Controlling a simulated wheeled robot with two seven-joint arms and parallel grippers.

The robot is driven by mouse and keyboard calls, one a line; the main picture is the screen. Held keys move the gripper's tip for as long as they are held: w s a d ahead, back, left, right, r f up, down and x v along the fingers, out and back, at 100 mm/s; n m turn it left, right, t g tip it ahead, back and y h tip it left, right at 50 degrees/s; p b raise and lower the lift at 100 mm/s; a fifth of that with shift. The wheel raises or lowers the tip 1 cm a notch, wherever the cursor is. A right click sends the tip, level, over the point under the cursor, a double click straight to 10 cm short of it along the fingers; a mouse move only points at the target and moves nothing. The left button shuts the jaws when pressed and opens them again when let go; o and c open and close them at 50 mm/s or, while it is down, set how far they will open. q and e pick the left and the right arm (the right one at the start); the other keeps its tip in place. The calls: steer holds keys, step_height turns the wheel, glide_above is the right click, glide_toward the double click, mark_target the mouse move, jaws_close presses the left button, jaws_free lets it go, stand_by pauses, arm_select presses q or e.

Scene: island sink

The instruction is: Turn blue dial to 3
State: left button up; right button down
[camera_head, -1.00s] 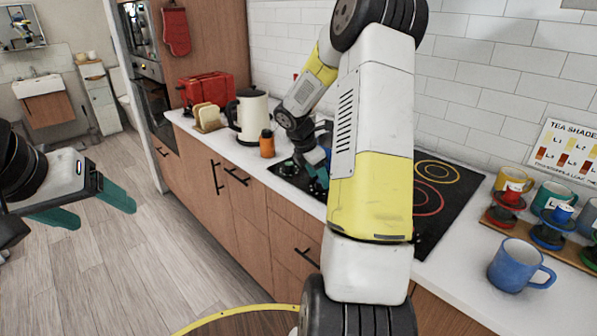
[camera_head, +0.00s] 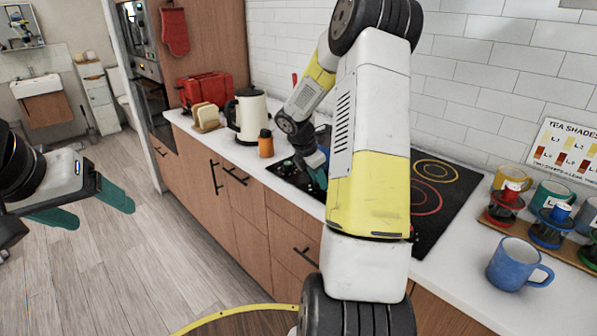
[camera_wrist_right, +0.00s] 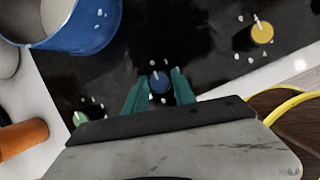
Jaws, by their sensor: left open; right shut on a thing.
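The blue dial (camera_wrist_right: 159,82) sits on the black cooktop (camera_wrist_right: 205,50) in the right wrist view, with a pale pointer line on its top and small white marks around it. My right gripper (camera_wrist_right: 160,88) is shut on the blue dial, one teal finger on each side. In the head view my right gripper (camera_head: 318,178) is low over the cooktop's front left part, and the arm hides the dial. My left gripper (camera_head: 105,208) is open and empty, over the floor at the left.
A yellow dial (camera_wrist_right: 262,33) and a green dial (camera_wrist_right: 80,119) flank the blue one. A blue pot (camera_wrist_right: 85,28) stands on the cooktop. An orange bottle (camera_head: 266,143), a kettle (camera_head: 248,115) and a blue mug (camera_head: 514,264) stand on the counter.

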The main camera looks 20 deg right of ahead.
steer(key=m+g, duration=0.1)
steer(key=m, duration=0.3)
steer(key=m+g, duration=0.1)
steer(key=m, duration=0.1)
steer(key=shift+w+a+g, duration=0.1)
steer(key=shift+w+g, duration=0.15)
steer(key=shift+g, duration=0.05)
steer(key=m+g, duration=0.1)
steer(key=m, duration=0.2)
steer(key=m+y, duration=0.1)
steer(key=m, duration=0.2)
steer(key=shift+w+g, duration=0.15)
steer(key=shift+g, duration=0.25)
steer(key=m, duration=0.1)
steer(key=m+y, duration=0.1)
steer(key=m, duration=0.1)
steer(key=m+g+y, duration=0.1)
steer(key=m, duration=0.1)
steer(key=shift+d, duration=0.25)
steer(key=m+y, duration=0.1)
steer(key=m, duration=0.2)
steer(key=m+y, duration=0.1)
steer(key=m, duration=0.2)
steer(key=shift+w+d, duration=0.1)
steer(key=shift+d, duration=0.05)
steer(key=shift+m+y, duration=0.3)
steer(key=shift+m, duration=0.1)
steer(key=c, duration=1)
jaws_free()
steer(key=shift+c, duration=0.2)
